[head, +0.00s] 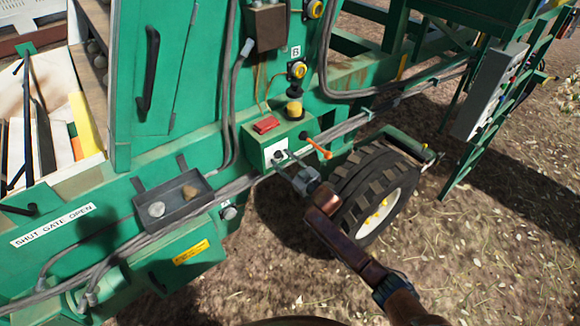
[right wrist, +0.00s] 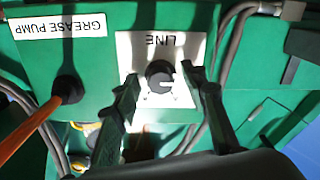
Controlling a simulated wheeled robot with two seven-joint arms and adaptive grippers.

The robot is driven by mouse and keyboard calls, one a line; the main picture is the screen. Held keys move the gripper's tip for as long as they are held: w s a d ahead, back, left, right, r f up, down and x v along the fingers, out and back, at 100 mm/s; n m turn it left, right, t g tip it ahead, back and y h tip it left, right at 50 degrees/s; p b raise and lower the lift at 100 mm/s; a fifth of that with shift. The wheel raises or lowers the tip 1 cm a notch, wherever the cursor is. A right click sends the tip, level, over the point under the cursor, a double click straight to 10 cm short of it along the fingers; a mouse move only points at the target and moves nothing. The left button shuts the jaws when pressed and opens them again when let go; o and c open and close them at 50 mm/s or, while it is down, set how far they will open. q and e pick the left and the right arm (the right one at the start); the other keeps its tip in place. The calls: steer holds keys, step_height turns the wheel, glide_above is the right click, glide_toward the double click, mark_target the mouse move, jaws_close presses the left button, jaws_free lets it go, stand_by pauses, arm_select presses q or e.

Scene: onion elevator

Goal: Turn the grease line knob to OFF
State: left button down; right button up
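The grease line knob (right wrist: 160,75) is a small dark round knob on a white plate labelled LINE (right wrist: 161,44), which reads upside down in the right wrist view. In the head view the plate (head: 275,152) is on the front of a green box (head: 256,138), partly hidden by my gripper. My right gripper (head: 288,164) is open in front of the plate. Its two dark fingers stand on either side of the knob, with the tips close to it. I cannot tell whether they touch it. My left gripper does not show.
An orange-handled lever (head: 321,149) sticks out just right of the knob; its label reads GREASE PUMP (right wrist: 59,25). A red part (head: 266,125) and a yellow-topped part (head: 294,110) sit on the box. A grey tray (head: 174,200) is left, a tyre (head: 376,187) right.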

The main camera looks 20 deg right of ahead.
steer(key=v, duration=1.1)
steer(key=shift+s, duration=0.25)
steer(key=shift+d, duration=0.1)
